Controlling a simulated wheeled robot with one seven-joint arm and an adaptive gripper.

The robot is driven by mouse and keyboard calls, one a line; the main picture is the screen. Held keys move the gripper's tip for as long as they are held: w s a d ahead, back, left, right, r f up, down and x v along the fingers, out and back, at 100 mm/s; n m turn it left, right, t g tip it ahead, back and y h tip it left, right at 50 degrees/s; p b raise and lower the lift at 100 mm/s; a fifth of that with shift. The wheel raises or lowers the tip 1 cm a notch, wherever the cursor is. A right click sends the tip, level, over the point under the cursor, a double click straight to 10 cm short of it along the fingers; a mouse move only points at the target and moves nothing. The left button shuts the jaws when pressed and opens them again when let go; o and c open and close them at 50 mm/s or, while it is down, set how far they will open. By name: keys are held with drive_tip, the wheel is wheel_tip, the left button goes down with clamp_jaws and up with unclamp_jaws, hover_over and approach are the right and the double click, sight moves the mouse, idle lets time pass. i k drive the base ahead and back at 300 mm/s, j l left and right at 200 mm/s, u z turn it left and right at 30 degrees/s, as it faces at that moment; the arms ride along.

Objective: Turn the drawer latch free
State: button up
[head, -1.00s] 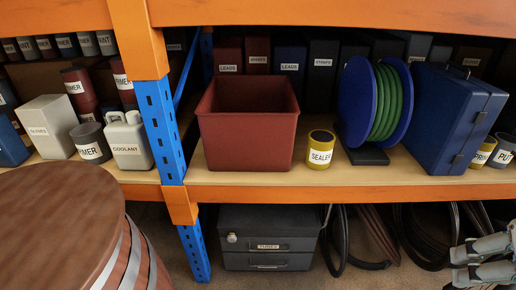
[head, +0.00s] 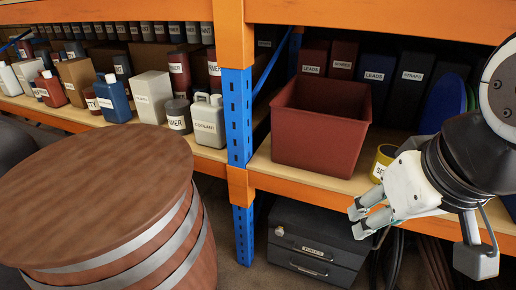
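A dark grey drawer unit (head: 268,262) stands on the floor under the orange shelf, with labelled drawers and metal handles. A small light-coloured latch knob (head: 279,231) is at the upper left of its front. My gripper (head: 359,220) is to the right of the latch and apart from it, in front of the shelf edge, pointing left. Its two fingers are apart with nothing between them. The drawer unit's right part is partly hidden behind my gripper.
A wooden barrel (head: 95,185) stands at the left front. A blue post (head: 238,118) rises just left of the drawer unit. On the shelf above are a red bin (head: 318,130) and a yellow tin (head: 384,158). Dark hoses hang right of the drawers.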

sight(279, 231)
drive_tip(key=i+l, duration=0.1)
drive_tip(key=i, duration=0.25)
drive_tip(key=i+u, duration=0.1)
drive_tip(key=i, duration=0.2)
drive_tip(key=k, duration=1.65)
drive_tip(key=i+l+z, duration=0.1)
drive_tip(key=i+z, duration=0.15)
drive_tip(key=i, duration=1.15)
